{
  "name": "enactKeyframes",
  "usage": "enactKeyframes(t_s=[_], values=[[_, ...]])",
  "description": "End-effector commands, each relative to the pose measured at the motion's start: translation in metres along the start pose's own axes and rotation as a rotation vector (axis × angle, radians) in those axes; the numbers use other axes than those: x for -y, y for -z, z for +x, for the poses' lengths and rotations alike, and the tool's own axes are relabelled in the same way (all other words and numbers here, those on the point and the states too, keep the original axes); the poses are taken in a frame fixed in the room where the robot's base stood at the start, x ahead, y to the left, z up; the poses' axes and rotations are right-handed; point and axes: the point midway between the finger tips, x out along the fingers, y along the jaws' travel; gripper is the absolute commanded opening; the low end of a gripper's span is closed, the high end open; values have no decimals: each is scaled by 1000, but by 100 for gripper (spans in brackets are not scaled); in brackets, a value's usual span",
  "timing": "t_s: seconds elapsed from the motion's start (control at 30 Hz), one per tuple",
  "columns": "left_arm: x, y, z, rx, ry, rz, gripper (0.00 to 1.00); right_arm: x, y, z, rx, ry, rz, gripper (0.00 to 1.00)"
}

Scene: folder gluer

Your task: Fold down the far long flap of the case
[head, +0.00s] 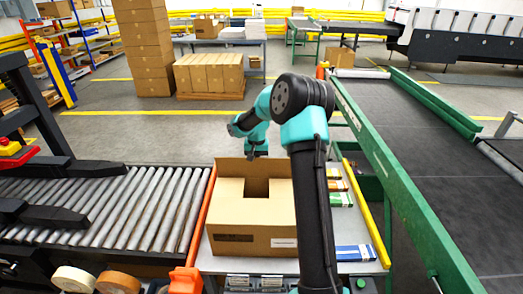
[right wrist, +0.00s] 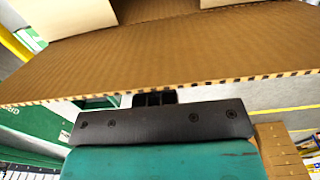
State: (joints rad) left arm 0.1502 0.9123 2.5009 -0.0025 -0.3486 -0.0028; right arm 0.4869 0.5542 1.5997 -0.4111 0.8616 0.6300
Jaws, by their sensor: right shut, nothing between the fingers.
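The open brown case (head: 268,235) stands on the grey bench. Its far long flap (head: 228,167) stands up at the back edge; it fills the middle of the right wrist view (right wrist: 165,58) as a wide brown sheet with a corrugated edge. The two short flaps look folded inward, with a dark gap between them. My right gripper (head: 255,154) reaches over the case to the far flap's top edge. Its fingers (right wrist: 155,98) are shut and empty by that edge, their tips hidden behind the flap; I cannot tell whether they touch it. My left gripper is not in view.
A roller conveyor (head: 115,205) lies left of the case, with an orange rail (head: 200,225) between. A yellow rail (head: 366,212), printed packs (head: 355,253) and a green-framed belt conveyor (head: 400,190) are on the right. Stacked cartons (head: 210,75) stand far behind.

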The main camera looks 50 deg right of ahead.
Motion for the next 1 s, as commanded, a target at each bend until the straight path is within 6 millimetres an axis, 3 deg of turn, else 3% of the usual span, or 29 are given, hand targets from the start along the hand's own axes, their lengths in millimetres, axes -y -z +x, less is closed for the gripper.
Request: enactKeyframes(t_s=[0.17, 0.5, 1.0], values=[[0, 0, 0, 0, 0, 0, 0, 0, -3, 0, 0, 0, 0, 0], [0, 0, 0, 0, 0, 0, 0, 0, -29, 1, 0, 0, -1, 0], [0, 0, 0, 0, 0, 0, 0, 0, -38, 4, 1, 0, 0, 0]])
